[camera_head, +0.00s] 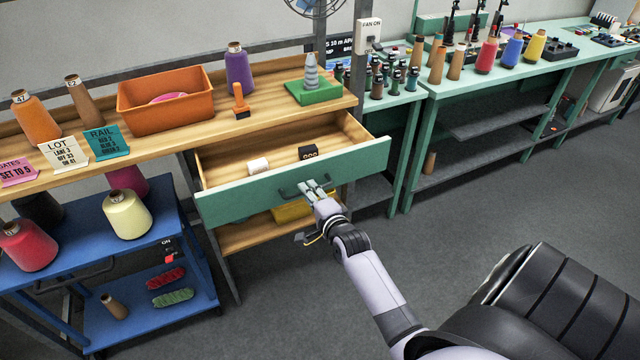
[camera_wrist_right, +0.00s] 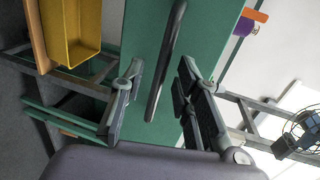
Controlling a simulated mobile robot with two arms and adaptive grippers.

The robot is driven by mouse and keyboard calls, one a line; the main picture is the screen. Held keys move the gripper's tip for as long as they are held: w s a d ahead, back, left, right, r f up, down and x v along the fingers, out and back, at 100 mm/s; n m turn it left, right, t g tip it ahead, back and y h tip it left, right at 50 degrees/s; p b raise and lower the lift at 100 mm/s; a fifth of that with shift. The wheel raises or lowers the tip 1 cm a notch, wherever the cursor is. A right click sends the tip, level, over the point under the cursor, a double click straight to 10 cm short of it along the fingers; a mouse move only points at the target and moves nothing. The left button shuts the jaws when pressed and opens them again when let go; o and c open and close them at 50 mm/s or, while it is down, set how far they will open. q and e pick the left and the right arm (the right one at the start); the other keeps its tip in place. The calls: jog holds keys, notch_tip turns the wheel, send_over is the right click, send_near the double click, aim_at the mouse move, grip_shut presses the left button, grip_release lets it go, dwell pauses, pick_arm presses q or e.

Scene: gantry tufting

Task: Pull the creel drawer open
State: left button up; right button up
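The creel drawer (camera_head: 350,165) with a green front stands pulled out from under the wooden creel top, its inside showing. Its dark bar handle (camera_head: 288,192) is on the front. My right gripper (camera_head: 312,186) is at the handle's right part in the head view. In the right wrist view, the handle (camera_wrist_right: 168,55) runs between the two spread fingers of the gripper (camera_wrist_right: 161,75), with gaps on both sides. The fingers are open and not clamped on it. My left gripper is not in view.
A white spool (camera_head: 259,165) and a black block (camera_head: 308,152) lie in the drawer. A yellow bin (camera_head: 292,211) is below it. A blue cart (camera_head: 150,240) with cones stands at left, a green bench (camera_head: 410,150) at right. The floor in front is clear.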

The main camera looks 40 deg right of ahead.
jog(key=v, duration=1)
jog(key=shift+f, duration=0.1)
jog(key=s+a+f+n+g+y, duration=0.1)
jog(key=s+a+f+n+g, duration=0.2)
jog(key=f, duration=0.8)
jog(key=s+a+f+n+g+y+b, duration=0.15)
jog(key=s+a+f+n, duration=0.25)
jog(key=f, duration=0.6)
jog(key=s+a+f+n+g+y, duration=0.1)
jog(key=s+a+f+n+g, duration=0.2)
jog(key=f, duration=0.8)
jog(key=s+a+f+n+g, duration=0.1)
jog(key=s+f+n, duration=0.3)
jog(key=s, duration=0.6)
jog(key=s+a+f+n+g, duration=0.1)
jog(key=s+f+n+g, duration=0.2)
jog(key=s+f, duration=0.4)
jog(key=s+a+f+n+g, duration=0.2)
jog(key=s+f+n, duration=0.4)
jog(key=s, duration=0.7)
jog(key=shift+f+g+b, duration=0.2)
jog(key=shift+g+b, duration=0.15)
jog(key=shift+b, duration=0.1)
